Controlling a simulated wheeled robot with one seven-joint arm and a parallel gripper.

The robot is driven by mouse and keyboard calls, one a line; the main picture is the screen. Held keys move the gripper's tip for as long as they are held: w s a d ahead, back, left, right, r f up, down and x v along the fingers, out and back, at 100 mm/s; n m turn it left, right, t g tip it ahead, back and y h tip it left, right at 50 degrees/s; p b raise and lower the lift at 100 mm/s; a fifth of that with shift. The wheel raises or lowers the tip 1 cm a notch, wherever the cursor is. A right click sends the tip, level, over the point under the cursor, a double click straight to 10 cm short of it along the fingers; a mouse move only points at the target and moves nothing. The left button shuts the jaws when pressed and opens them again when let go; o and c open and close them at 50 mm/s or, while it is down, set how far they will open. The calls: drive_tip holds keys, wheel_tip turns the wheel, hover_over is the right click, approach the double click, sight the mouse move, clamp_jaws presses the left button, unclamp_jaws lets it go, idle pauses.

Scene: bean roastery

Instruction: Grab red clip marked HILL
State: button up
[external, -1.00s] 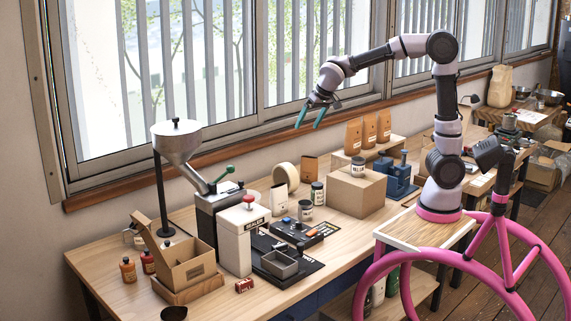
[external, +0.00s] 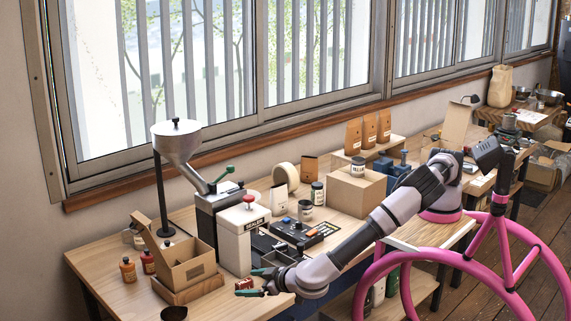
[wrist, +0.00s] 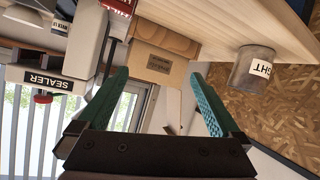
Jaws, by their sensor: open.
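A small red clip (external: 243,284) with a pale marking lies on the wooden bench near its front edge, right of the open cardboard box; its lettering is too small to read. My gripper (external: 251,282) is open and low at the bench's front edge, and its teal fingers partly cover the clip in the external view. I cannot tell whether they touch it. In the wrist view my gripper (wrist: 158,74) shows two spread teal fingers with nothing held between them. A red piece (wrist: 119,5) at the top edge there looks like the clip, cut off by the frame.
The cardboard box (external: 190,272) sits in a wooden tray left of the clip. The white sealer (external: 235,245) stands behind it. A dark cup (external: 174,313) is at the front left.

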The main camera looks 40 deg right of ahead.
sight(247, 285)
drive_tip(key=d+f+m+t+h, duration=0.1)
drive_tip(key=d+f, duration=0.1)
drive_tip(key=d+f+m+t+h, duration=0.1)
drive_tip(key=d+f+m, duration=0.1)
drive_tip(key=f, duration=0.1)
drive_tip(key=d+f+m+t, duration=0.1)
drive_tip(key=d+f, duration=0.1)
drive_tip(key=f, duration=0.1)
drive_tip(key=shift+d+f+m+h, duration=0.25)
drive_tip(key=shift+m+h, duration=0.05)
drive_tip(key=shift+h, duration=0.1)
drive_tip(key=shift+d+f+t, duration=0.15)
drive_tip(key=shift+d+t, duration=0.05)
drive_tip(key=shift+t, duration=0.1)
drive_tip(key=w, duration=0.3)
drive_tip(key=w+f, duration=0.1)
drive_tip(key=w, duration=0.6)
drive_tip(key=shift+w+d+f, duration=0.2)
drive_tip(key=shift+w+f, duration=0.05)
drive_tip(key=shift+w, duration=0.1)
drive_tip(key=c, duration=1.2)
